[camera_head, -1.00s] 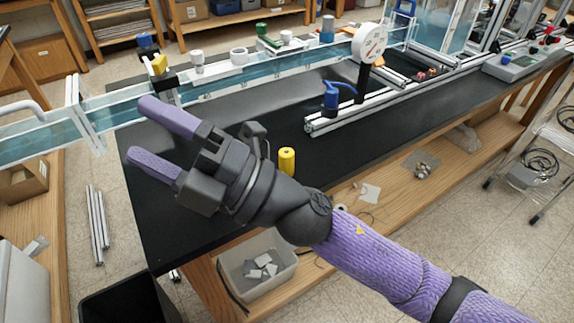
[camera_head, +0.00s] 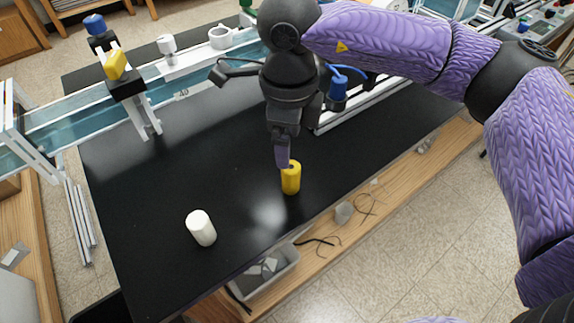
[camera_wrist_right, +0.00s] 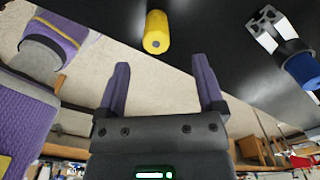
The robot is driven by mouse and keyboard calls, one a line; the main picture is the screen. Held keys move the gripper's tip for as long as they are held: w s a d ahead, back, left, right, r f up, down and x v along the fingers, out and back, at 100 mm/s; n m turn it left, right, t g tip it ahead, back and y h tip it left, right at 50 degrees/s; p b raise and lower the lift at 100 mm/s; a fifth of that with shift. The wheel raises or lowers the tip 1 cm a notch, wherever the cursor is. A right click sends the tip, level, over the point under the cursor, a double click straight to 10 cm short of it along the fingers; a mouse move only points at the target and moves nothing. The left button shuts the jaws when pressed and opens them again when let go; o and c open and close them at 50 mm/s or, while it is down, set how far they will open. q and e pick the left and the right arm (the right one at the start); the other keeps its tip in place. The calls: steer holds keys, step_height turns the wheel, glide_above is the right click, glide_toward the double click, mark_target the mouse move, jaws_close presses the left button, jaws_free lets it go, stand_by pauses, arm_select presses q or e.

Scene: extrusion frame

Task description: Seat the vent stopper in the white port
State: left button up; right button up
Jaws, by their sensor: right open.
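My right gripper (camera_head: 282,163) hangs fingers-down over the black bench, with its fingertips at the top of an upright yellow cylinder (camera_head: 291,179). In the right wrist view the gripper (camera_wrist_right: 160,64) is open and empty. The yellow cylinder (camera_wrist_right: 156,32) lies just beyond and between its fingertips there. An upright white cylinder (camera_head: 201,229) stands on the bench at the lower left. A white ring (camera_head: 220,37) and a white knobbed fitting (camera_head: 167,45) sit on the clear channel at the back. I cannot tell which pieces are the stopper and port. My left gripper is out of view.
The black bench (camera_head: 150,200) is clear around the two cylinders. The clear channel (camera_head: 70,118) runs along its back, with a yellow-and-black clamp (camera_head: 116,65). A blue fitting (camera_head: 338,90) stands behind my gripper. A grey bin (camera_head: 262,275) is on the shelf below.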

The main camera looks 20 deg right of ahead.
mark_target(290, 170)
steer(key=f, duration=0.2)
steer(key=f+b, duration=0.1)
steer(key=f, duration=0.4)
steer(key=shift+s, duration=0.3)
steer(key=shift+f, duration=0.2)
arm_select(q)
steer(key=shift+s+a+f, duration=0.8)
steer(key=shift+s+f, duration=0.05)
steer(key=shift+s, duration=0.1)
arm_select(e)
steer(key=shift+r, duration=0.1)
steer(key=c, duration=0.7)
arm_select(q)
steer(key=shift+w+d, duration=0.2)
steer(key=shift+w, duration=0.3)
arm_select(e)
jaws_close()
